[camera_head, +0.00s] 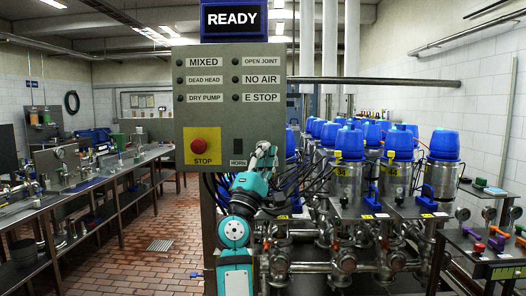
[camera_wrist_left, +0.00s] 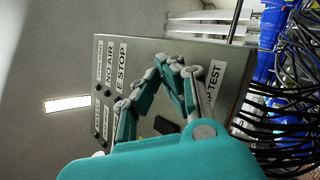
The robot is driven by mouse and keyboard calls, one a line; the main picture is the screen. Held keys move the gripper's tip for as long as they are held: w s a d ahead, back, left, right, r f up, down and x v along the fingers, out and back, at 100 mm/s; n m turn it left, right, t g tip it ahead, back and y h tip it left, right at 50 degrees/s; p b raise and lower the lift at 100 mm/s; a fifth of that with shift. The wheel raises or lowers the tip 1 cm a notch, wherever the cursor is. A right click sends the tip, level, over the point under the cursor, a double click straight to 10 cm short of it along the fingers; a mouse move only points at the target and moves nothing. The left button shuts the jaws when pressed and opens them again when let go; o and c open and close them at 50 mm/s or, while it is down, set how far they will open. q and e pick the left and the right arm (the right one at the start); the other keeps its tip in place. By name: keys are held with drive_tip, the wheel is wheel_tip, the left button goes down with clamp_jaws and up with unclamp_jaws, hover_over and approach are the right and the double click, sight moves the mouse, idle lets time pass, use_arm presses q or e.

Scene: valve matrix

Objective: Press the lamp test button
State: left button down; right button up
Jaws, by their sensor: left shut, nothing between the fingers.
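The grey control panel (camera_head: 230,110) stands upright in the head view, with a red STOP button (camera_head: 199,147) on a yellow plate at lower left. My left gripper (camera_head: 264,152) is shut and empty in front of the panel's lower right, right of the HORN label (camera_head: 238,163). In the left wrist view its fingers (camera_wrist_left: 176,66) are close to the panel face; I cannot tell whether they touch it. A label ending in "P TEST" (camera_wrist_left: 214,86) shows beside the fingers there. The lamp test button itself is hidden behind the gripper.
A READY sign (camera_head: 234,19) tops the panel. Several blue-capped valves (camera_head: 399,143) on steel piping stand to the right. Black cables (camera_wrist_left: 290,95) hang beside the panel.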

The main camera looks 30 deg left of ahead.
use_arm(q)
drive_tip(key=shift+w+a, duration=0.2)
drive_tip(key=shift+w, duration=0.15)
idle(0.8)
drive_tip(key=shift+s+d, duration=0.1)
idle(0.3)
drive_tip(key=shift+s+d, duration=0.3)
drive_tip(key=shift+s, duration=0.35)
drive_tip(key=s+d+p, duration=0.1)
drive_tip(key=s+p, duration=0.1)
drive_tip(key=s+d+p, duration=0.1)
drive_tip(key=s, duration=0.1)
drive_tip(key=shift+s+d, duration=0.1)
drive_tip(key=shift+d, duration=0.2)
idle(0.4)
